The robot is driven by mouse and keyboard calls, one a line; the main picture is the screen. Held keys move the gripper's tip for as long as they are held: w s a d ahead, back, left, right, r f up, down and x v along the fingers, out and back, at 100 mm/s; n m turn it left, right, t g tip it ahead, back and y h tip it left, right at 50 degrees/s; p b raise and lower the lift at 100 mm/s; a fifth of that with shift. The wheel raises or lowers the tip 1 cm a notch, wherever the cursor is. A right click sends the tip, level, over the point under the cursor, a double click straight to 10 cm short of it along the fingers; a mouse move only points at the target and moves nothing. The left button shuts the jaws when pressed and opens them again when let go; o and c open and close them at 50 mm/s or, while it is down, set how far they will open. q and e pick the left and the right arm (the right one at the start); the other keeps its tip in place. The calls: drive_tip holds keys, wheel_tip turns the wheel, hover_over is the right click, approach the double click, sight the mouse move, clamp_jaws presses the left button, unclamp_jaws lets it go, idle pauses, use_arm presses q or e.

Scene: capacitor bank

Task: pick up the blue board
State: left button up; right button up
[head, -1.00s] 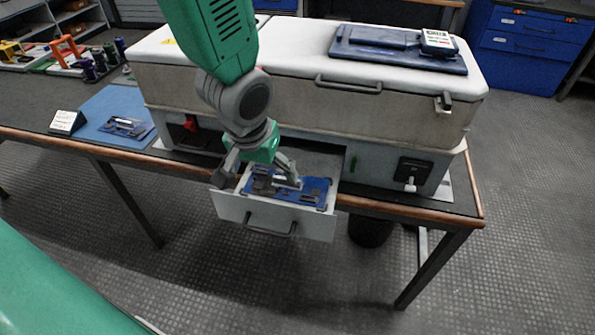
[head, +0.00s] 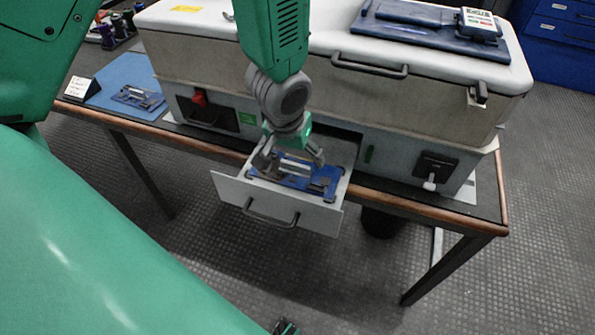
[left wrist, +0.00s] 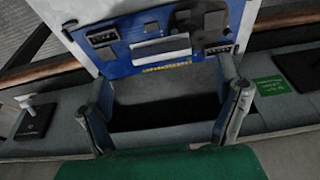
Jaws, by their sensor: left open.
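The blue board (head: 326,186) with dark and grey parts on it lies in the open drawer (head: 236,190) under the large white-topped cabinet. It also shows at the top of the left wrist view (left wrist: 122,62). My left gripper (head: 291,162) is open over the drawer, above the board, and partly hides it. In the left wrist view the two fingers of my left gripper (left wrist: 166,78) stand wide apart, with nothing held between them. I cannot tell whether a fingertip touches the board.
The cabinet (head: 400,108) stands on a bench close behind the drawer. A similar small board (head: 138,97) lies on a blue mat (head: 120,72) at the left, beside a small sign (head: 78,88). A blue slab with a meter (head: 480,22) lies on the cabinet top.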

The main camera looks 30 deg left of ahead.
sight(296, 164)
use_arm(q)
drive_tip(key=b+x, duration=0.1)
drive_tip(key=x, duration=0.4)
drive_tip(key=shift+a, duration=0.2)
drive_tip(key=shift+s, duration=0.1)
drive_tip(key=shift+d, duration=0.2)
drive_tip(key=c, duration=1.4)
drive_tip(key=shift+o, duration=0.2)
drive_tip(key=shift+r, duration=0.15)
